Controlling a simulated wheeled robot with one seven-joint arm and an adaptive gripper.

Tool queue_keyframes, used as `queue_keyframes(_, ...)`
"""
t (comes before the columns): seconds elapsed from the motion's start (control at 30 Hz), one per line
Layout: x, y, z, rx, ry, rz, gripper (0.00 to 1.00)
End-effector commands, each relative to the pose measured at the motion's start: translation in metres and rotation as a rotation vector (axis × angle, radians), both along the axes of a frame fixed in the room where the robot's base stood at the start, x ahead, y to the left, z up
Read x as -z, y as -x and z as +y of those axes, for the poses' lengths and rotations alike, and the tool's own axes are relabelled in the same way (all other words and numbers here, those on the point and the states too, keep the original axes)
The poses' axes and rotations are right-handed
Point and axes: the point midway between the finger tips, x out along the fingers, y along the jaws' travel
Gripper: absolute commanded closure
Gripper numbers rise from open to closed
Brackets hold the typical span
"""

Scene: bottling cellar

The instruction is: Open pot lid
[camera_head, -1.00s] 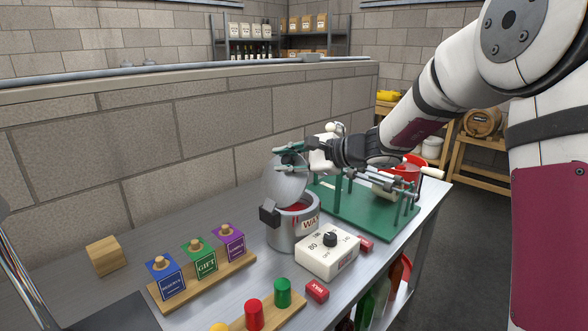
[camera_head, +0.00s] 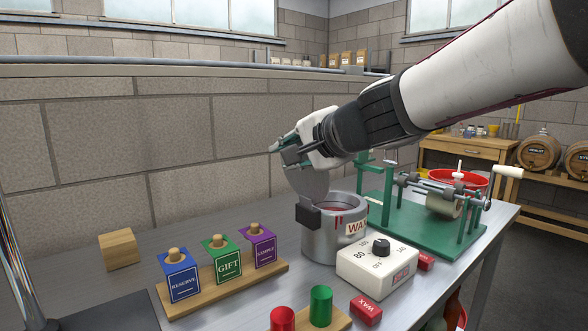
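The grey metal wax pot (camera_head: 326,243) stands on the bench with red wax visible inside. Its lid (camera_head: 311,183) is swung up on the dark hinge block (camera_head: 308,216) at the pot's left side and stands steeply tilted, leaving the mouth uncovered. My gripper (camera_head: 285,151) is at the lid's upper edge, above and left of the pot mouth. The fingers overlap the lid in view, and I cannot tell whether they are closed on it or only pressing against it.
A white dial box (camera_head: 376,271) stands right in front of the pot. A green-based machine (camera_head: 425,222) is to the right. Blue, green and purple label blocks sit on a wooden rack (camera_head: 225,286) at left. A block wall (camera_head: 160,150) runs behind the bench.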

Motion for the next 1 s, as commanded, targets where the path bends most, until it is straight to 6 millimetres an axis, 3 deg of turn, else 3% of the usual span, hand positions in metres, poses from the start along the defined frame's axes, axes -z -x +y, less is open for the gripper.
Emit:
queue_keyframes(0.4, 0.012, 0.011, 0.015, 0.002, 0.139, -0.099, 1.00)
queue_keyframes(0.93, 0.014, 0.013, 0.018, -0.003, 0.155, -0.106, 1.00)
queue_keyframes(0.97, 0.014, 0.013, 0.018, -0.003, 0.155, -0.106, 0.70)
queue_keyframes(1.0, 0.014, 0.013, 0.018, -0.003, 0.155, -0.106, 0.61)
